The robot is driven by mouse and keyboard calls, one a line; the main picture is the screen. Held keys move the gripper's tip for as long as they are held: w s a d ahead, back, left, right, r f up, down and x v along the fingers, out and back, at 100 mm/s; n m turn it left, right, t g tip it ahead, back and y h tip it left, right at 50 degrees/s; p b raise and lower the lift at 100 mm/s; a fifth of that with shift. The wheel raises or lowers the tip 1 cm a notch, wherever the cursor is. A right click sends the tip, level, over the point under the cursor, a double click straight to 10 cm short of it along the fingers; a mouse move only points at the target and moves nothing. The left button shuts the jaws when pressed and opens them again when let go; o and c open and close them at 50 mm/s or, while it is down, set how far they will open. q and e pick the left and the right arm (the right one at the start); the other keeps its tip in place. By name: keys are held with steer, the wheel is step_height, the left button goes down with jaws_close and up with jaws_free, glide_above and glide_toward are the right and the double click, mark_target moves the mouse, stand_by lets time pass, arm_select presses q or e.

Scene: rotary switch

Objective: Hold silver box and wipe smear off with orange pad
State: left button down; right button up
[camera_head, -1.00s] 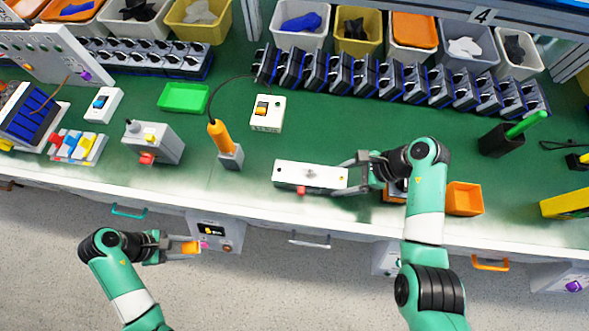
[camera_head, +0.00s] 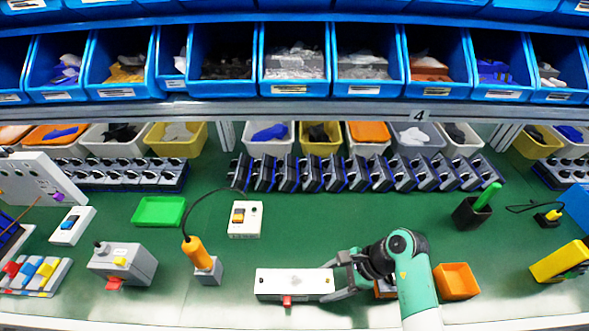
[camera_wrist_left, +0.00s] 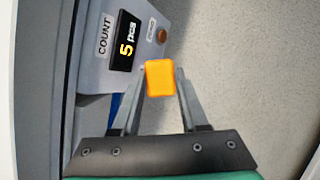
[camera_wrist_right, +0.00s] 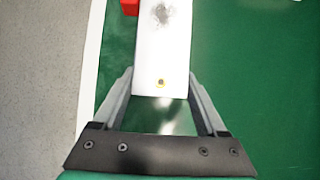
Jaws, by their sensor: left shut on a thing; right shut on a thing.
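The silver box (camera_head: 283,283), long and pale with a red part on its front side, lies on the green bench top near the front edge. My right gripper (camera_head: 338,279) is shut on the box's right end. In the right wrist view the box (camera_wrist_right: 163,50) runs away between the fingers, with a dark grey smear (camera_wrist_right: 163,12) on its top near the picture's upper edge. My left gripper (camera_wrist_left: 162,85) shows only in the left wrist view, shut on the orange pad (camera_wrist_left: 161,78), in front of the bench beside a counter panel.
A grey block with an orange-handled tool (camera_head: 195,252) stands left of the box, and a white switch box (camera_head: 245,219) behind it. An orange bin (camera_head: 456,281) is right of my right arm. A green tray (camera_head: 159,211) lies further left.

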steer(key=o, duration=1.3)
steer(key=shift+r, duration=0.1)
steer(key=v, duration=0.7)
steer(key=shift+d+r, duration=0.1)
steer(key=shift+d, duration=0.05)
